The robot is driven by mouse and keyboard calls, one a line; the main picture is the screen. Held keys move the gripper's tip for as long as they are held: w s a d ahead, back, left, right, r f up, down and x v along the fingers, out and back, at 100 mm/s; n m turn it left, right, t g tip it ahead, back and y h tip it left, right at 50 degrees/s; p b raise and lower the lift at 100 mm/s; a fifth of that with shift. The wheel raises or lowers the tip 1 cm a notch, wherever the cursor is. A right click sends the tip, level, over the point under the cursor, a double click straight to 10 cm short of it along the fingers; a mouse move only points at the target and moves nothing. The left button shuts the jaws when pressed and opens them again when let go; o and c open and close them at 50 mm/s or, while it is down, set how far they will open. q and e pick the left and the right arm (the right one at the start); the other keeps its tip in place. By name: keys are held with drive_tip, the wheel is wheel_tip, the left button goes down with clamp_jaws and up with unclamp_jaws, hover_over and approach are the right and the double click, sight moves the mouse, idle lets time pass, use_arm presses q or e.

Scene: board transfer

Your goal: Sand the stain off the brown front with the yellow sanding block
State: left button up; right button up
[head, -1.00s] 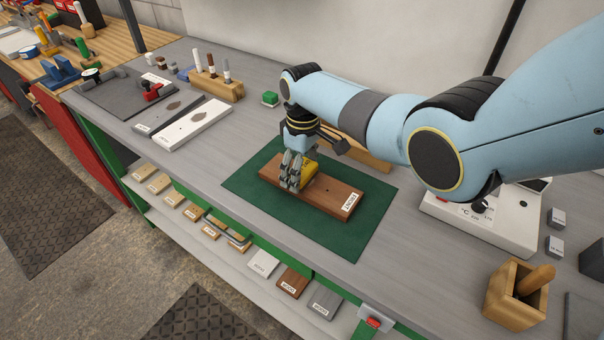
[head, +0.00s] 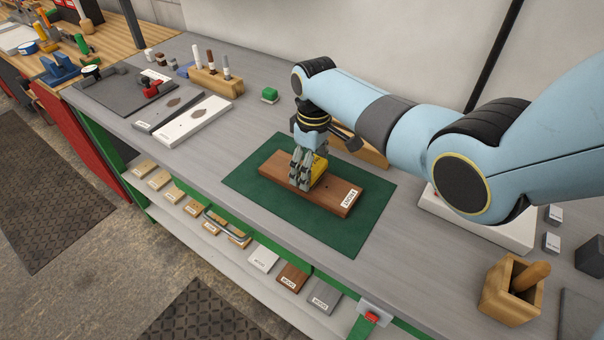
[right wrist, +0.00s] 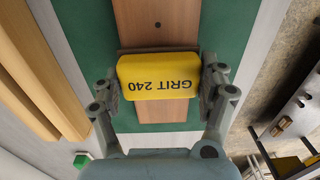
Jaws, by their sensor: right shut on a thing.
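The brown front (head: 337,191) lies flat on a green mat (head: 258,191) on the grey bench, with a white label at its right end. My right gripper (head: 303,184) is over the front's middle, shut on the yellow sanding block (head: 319,171). In the right wrist view the block (right wrist: 160,76) reads "GRIT 240" and sits between the two fingers, over the brown front (right wrist: 158,28). The block appears to rest on the front's face. My left gripper is not in view.
A white panel (head: 210,113) and a grey panel (head: 152,122), each with a dark patch, lie at the left. A wooden holder with markers (head: 217,84) stands behind them. A wooden box (head: 510,292) is at the right. A wooden strip lies behind the mat.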

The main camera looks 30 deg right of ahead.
drive_tip(key=shift+a+r, duration=0.1)
drive_tip(key=shift+r, duration=2.7)
drive_tip(key=shift+f, duration=0.1)
drive_tip(key=shift+w+f+b, duration=0.1)
drive_tip(key=shift+f+b, duration=1.5)
drive_tip(key=shift+f, duration=1.4)
drive_tip(key=shift+f, duration=0.4)
